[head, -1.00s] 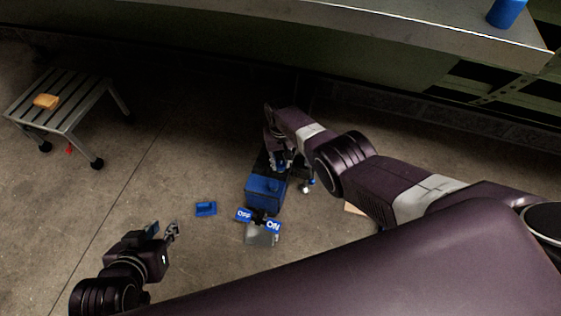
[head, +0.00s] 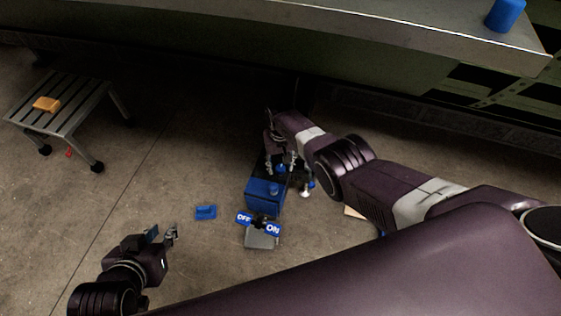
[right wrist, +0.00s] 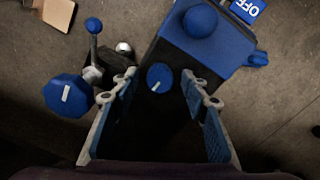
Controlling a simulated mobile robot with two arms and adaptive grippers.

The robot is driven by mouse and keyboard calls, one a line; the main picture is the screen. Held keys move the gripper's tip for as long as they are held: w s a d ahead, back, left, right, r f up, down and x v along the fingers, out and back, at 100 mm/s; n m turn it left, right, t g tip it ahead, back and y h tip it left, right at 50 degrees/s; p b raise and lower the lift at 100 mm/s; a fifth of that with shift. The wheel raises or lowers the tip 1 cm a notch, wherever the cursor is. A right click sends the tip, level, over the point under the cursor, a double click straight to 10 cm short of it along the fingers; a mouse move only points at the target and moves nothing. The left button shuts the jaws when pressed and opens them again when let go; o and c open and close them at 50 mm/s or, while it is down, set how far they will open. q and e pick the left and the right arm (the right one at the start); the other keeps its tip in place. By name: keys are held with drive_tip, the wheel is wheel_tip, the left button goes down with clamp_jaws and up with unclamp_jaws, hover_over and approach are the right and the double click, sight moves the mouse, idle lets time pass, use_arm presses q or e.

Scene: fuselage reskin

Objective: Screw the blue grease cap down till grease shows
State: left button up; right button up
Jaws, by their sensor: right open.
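A round blue cap (right wrist: 160,78) with a white mark sits on the dark part of the blue machine (right wrist: 226,45) in the right wrist view. My right gripper (right wrist: 160,92) is open, with one finger on each side of this cap and a gap on both sides. In the head view the right gripper (head: 280,162) is above the back of the machine (head: 263,194). I see no grease at the cap. My left gripper (head: 172,236) is away to the left, low over the floor; its finger gap is too small to judge.
A blue faceted knob (right wrist: 67,95) and a lever stand left of the right gripper in the wrist view. A blue ball (right wrist: 200,20) is on the machine. An OFF/ON sign (head: 258,222) stands in front. A blue tray (head: 206,212) lies on open floor.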

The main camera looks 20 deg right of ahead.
sight(281, 167)
drive_tip(key=shift+r, duration=0.1)
drive_tip(key=shift+w+r, duration=0.1)
drive_tip(key=shift+r, duration=0.75)
wheel_tip(281, 167, up, 10)
idle(0.4)
